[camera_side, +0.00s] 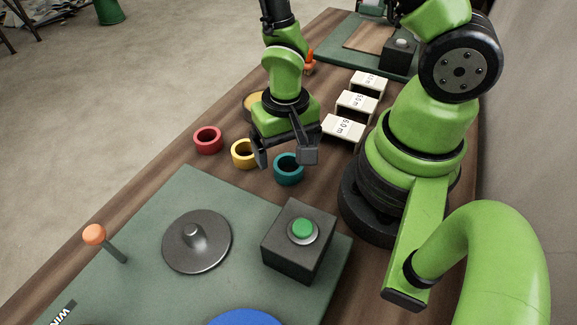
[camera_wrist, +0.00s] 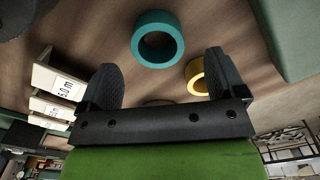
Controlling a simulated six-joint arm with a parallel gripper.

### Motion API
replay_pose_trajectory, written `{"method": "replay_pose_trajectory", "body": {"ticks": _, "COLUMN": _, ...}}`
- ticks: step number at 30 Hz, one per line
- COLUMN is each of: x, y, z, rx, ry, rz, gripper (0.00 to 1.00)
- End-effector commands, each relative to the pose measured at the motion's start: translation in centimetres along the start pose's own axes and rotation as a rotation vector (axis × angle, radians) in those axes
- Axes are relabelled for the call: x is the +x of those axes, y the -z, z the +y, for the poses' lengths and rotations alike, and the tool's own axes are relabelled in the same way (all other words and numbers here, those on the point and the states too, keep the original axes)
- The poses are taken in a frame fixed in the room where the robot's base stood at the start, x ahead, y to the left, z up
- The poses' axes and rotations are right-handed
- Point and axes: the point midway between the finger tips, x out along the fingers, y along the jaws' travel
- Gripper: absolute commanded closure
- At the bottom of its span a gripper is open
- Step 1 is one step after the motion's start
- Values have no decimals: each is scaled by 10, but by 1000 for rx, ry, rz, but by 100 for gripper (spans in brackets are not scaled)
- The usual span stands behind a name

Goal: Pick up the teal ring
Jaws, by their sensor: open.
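The teal ring (camera_side: 289,169) lies on the brown wooden table, right of the yellow ring (camera_side: 243,154) in the side view. My gripper (camera_side: 285,160) is open and empty, with its fingers spread above the table by the teal and yellow rings. In the side view one finger is near the yellow ring and the other overlaps the teal ring's right edge. In the wrist view the teal ring (camera_wrist: 158,39) shows whole, beyond the fingertips and between them. The yellow ring (camera_wrist: 197,77) is partly hidden behind a finger there. My gripper (camera_wrist: 160,75) touches neither ring as far as I can tell.
A red ring (camera_side: 208,140) lies at the left. Several white labelled boxes (camera_side: 343,130) stand behind at the right. In front is a green mat (camera_side: 172,283) with a dark box with a green button (camera_side: 300,243), a grey disc (camera_side: 196,242) and an orange-knobbed lever (camera_side: 95,235).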

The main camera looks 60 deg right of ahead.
Motion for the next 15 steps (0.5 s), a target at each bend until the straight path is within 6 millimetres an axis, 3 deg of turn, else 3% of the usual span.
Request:
{"method": "replay_pose_trajectory", "body": {"ticks": 6, "x": 28, "y": -3, "z": 2, "rx": -1, "ry": -4, "rz": -4, "gripper": 11}}
{"method": "replay_pose_trajectory", "body": {"ticks": 15, "x": 38, "y": -2, "z": 2, "rx": 0, "ry": -2, "rz": -1, "gripper": 11}}
